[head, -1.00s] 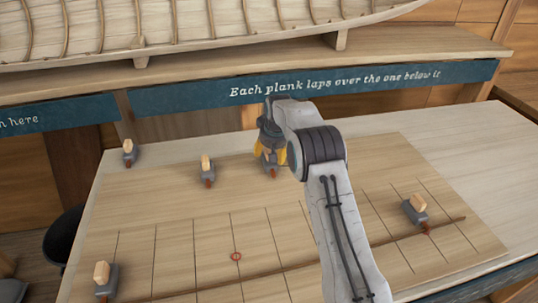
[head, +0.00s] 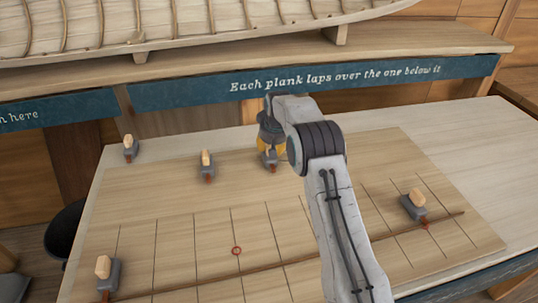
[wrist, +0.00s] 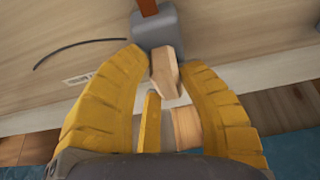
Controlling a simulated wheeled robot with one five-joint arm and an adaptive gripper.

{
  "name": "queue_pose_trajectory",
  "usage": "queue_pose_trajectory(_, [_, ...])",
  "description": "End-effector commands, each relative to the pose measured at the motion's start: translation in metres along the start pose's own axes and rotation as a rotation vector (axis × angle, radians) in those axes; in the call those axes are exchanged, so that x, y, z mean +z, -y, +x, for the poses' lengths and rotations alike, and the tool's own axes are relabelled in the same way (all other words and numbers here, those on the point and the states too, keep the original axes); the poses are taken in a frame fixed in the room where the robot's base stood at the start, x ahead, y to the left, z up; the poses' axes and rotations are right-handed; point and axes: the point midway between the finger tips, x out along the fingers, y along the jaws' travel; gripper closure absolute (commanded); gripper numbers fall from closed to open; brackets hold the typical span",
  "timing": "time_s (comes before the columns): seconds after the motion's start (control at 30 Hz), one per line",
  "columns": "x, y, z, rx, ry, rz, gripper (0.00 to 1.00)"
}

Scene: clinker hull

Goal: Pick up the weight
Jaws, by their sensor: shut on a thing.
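The weight (wrist: 157,30) is a grey block with a pale wooden knob and a red-brown tip. In the head view it (head: 270,160) is at the back of the wooden board, partly hidden by my gripper (head: 269,146). In the wrist view my gripper (wrist: 165,68) has its yellow fingers on both sides of the wooden knob, shut on it. A third yellow finger shows below the knob. I cannot tell whether the weight is clear of the board.
Similar weights stand at the back left (head: 130,148), left of my gripper (head: 207,166), at the front left (head: 108,276) and at the right (head: 415,205). The board (head: 180,215) has dark lines and a small red ring. A hull on a shelf (head: 400,65) stands behind.

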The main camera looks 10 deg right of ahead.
Motion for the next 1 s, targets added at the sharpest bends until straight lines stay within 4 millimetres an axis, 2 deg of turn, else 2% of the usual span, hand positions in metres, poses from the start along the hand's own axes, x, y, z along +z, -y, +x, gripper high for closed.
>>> queue_pose_trajectory(0.03, [0.000,0.000,0.000,0.000,0.000,0.000,0.88])
queue_pose_trajectory(0.17, [0.000,0.000,0.000,0.000,0.000,0.000,1.00])
queue_pose_trajectory(0.57, [-0.005,0.000,-0.008,0.000,-0.007,0.000,1.00])
queue_pose_trajectory(1.0, [-0.031,0.000,-0.071,0.000,-0.010,0.000,1.00])
